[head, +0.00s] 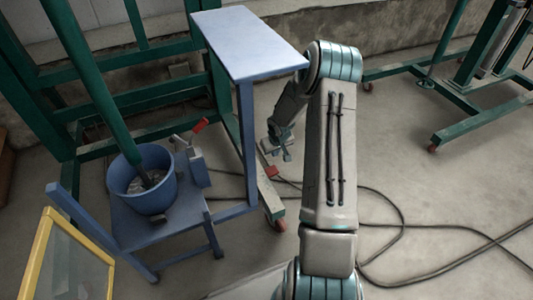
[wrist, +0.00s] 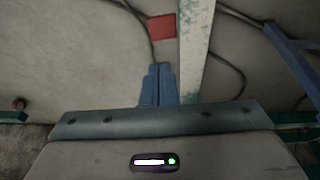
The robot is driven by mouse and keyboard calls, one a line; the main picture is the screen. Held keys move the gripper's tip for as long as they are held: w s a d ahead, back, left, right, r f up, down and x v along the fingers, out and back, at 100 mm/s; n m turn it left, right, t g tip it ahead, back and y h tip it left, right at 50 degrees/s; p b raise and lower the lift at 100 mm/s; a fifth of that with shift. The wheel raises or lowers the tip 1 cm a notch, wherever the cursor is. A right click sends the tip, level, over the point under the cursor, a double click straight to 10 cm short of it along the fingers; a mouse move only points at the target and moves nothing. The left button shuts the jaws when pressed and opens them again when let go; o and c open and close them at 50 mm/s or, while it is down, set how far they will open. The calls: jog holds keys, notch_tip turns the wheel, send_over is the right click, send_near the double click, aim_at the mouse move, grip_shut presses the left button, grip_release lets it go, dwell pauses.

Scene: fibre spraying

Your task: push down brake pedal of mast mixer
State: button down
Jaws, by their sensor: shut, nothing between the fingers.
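The brake pedal is most likely the small red plate (head: 271,171) beside the pale base beam of the green mast mixer frame (head: 175,88). In the wrist view the red plate (wrist: 161,27) lies beyond my fingertips, left of the whitish, worn beam (wrist: 197,40). My gripper (head: 287,157) is shut and empty, pointing down just above and right of the red plate in the head view. In the wrist view my blue-grey fingers (wrist: 158,70) are together, with a visible gap in the picture to the plate. I cannot tell the exact height between them.
A blue table (head: 240,42) stands beside the gripper, its leg close by. A blue bucket (head: 143,180) sits on a blue chair (head: 160,222) at left. A yellow-framed panel (head: 65,262) leans in front. Black cables (head: 400,225) cross the floor at right; a red caster (head: 279,226) ends the beam.

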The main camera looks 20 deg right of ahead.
aim_at(274, 169)
jog(key=shift+w, duration=0.4)
jog(key=b+x, duration=0.2)
jog(key=x, duration=0.2)
jog(key=b+x, duration=0.2)
jog(key=x, duration=0.2)
jog(key=s+b+x, duration=0.1)
jog(key=b+x, duration=0.1)
jog(key=x, duration=0.3)
jog(key=shift+d+f+b, duration=0.15)
jog(key=shift+d+b, duration=0.05)
jog(key=shift+b, duration=0.1)
jog(key=shift+d+f, duration=0.1)
jog(key=shift+f, duration=0.3)
jog(key=shift+d, duration=0.1)
